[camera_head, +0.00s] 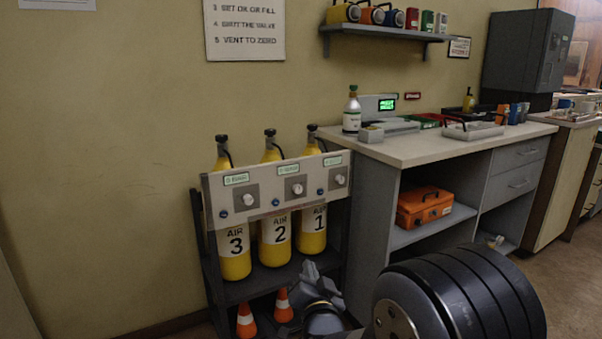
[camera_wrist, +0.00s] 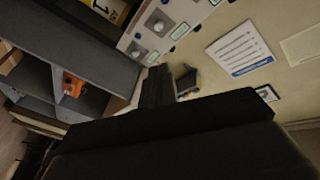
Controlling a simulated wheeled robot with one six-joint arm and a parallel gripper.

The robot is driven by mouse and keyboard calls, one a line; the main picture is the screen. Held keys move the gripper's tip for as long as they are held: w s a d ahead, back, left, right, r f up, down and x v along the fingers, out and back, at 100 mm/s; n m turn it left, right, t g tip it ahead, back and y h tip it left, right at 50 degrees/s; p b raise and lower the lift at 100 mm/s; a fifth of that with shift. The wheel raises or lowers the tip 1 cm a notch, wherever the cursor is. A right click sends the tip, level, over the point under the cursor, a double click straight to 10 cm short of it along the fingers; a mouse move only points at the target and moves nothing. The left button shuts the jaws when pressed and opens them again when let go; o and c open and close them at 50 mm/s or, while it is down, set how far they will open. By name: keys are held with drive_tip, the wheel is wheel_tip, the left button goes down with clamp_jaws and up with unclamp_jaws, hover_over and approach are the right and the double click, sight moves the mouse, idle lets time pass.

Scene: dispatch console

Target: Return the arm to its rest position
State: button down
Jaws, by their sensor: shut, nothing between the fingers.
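My gripper (camera_wrist: 158,82) shows in the wrist view as dark fingers pressed together, with nothing between them. It is in the air, apart from the things behind it. In the head view my arm's thick black joint fills the lower right, and a grey part of my arm shows low in front of the rack. The fingertips cannot be made out clearly there. The control panel (camera_head: 280,188) with its knobs stands behind my arm; it also shows at the top of the wrist view (camera_wrist: 160,28), tilted.
Yellow air cylinders (camera_head: 275,240) stand in a dark rack, with orange cones (camera_head: 284,305) low at its front. A workbench (camera_head: 430,150) is to the right, with an orange case (camera_head: 425,205) on its lower shelf. A wall shelf (camera_head: 385,32) hangs above.

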drive_tip(key=s+d+r+n+g+p, duration=0.1)
drive_tip(key=s+d+r+g+p, duration=0.1)
drive_tip(key=s+d+g+p, duration=0.1)
drive_tip(key=s+g+p, duration=0.1)
drive_tip(key=s+p, duration=0.1)
drive_tip(key=p, duration=0.1)
drive_tip(key=shift+d+r+n+g, duration=0.2)
drive_tip(key=shift+n+g, duration=0.1)
drive_tip(key=shift+g, duration=0.1)
idle(0.3)
